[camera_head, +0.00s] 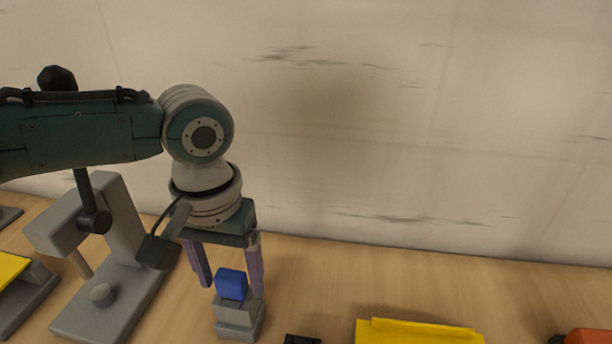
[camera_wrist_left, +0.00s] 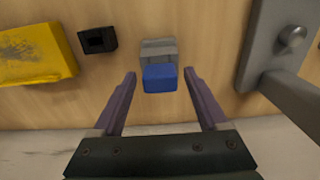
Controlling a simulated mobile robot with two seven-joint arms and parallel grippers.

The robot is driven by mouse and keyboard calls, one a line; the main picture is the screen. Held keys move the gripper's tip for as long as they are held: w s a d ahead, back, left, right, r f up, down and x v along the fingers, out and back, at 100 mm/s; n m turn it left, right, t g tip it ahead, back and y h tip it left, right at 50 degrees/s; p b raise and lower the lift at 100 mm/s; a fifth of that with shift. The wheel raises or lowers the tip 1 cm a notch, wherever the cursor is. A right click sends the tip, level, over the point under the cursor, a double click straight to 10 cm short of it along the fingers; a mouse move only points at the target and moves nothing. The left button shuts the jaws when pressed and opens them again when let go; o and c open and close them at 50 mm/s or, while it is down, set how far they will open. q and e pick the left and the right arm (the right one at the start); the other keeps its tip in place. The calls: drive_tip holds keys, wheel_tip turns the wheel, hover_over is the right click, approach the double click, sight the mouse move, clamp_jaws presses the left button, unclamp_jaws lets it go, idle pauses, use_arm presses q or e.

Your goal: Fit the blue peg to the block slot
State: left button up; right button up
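The blue peg (camera_head: 231,284) stands on a small grey stand (camera_head: 238,318) on the wooden table. In the left wrist view the blue peg (camera_wrist_left: 160,78) is between my left fingers, with a gap on each side. My left gripper (camera_head: 233,290) points down over it, open, its purple fingers apart. A small black block (camera_wrist_left: 97,40) with a square opening, likely the block slot, lies beside the stand. Only the top of this black block (camera_head: 302,340) shows at the bottom edge of the head view. My right gripper is not in view.
A grey fixture (camera_head: 110,290) with a post and knob stands left of the stand. A yellow block (camera_head: 418,332) lies to the right, and an orange object (camera_head: 588,336) is at the right corner. A plain wall rises behind the table.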

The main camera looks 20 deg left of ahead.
use_arm(q)
drive_tip(key=shift+o, duration=0.4)
drive_tip(key=shift+r, duration=0.1)
wheel_tip(320, 180, up, 10)
drive_tip(key=shift+f+p, duration=0.1)
drive_tip(key=shift+p, duration=1)
